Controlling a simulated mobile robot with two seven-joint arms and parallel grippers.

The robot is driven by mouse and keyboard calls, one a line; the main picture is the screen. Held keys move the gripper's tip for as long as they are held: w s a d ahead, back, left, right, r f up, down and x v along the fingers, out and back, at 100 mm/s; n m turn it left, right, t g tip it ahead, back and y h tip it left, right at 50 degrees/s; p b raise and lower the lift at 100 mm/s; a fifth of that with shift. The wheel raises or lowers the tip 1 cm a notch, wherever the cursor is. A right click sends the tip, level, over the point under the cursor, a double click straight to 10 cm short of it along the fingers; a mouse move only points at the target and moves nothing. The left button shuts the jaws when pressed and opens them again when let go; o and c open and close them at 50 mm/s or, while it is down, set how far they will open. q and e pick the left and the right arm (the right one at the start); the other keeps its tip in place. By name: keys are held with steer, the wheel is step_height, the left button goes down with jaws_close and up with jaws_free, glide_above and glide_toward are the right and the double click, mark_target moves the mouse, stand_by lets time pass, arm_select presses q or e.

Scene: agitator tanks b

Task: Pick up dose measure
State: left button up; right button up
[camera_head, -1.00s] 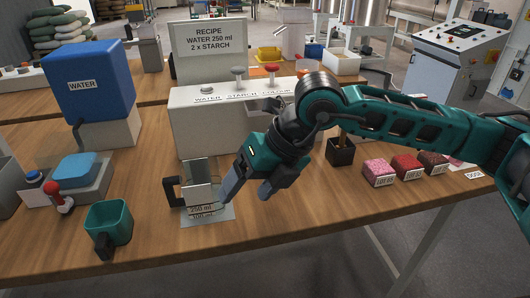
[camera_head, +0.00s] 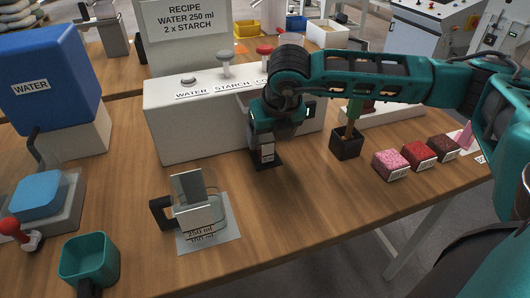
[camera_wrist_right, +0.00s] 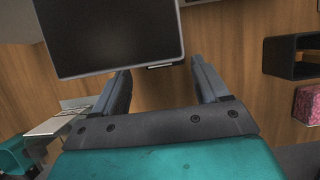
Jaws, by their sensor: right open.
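No item is labelled as the dose measure, and I cannot tell for certain which it is. A clear jug with a black handle (camera_head: 192,208) stands upright on a sheet marked in ml. A teal handled cup (camera_head: 90,258) stands at front left. My right gripper (camera_head: 267,154) is low over the table before the dispenser, apart from both. In the wrist view its fingers (camera_wrist_right: 160,78) are open. A dark square-faced thing with a pale rim (camera_wrist_right: 110,38) lies just beyond them; it may be part of the dispenser. My left gripper is out of view.
The white dispenser (camera_head: 185,125) stands behind my right gripper. The blue water tank (camera_head: 50,75) is at left. A black box (camera_head: 346,147) and pink, red and brown blocks (camera_head: 392,165) stand at right. Bare table (camera_head: 300,215) lies in front.

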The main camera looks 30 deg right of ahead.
mark_target(269, 143)
steer(key=shift+x, duration=3)
steer(key=shift+d+r, duration=0.1)
steer(key=shift+d, duration=0.05)
steer(key=c, duration=1.2)
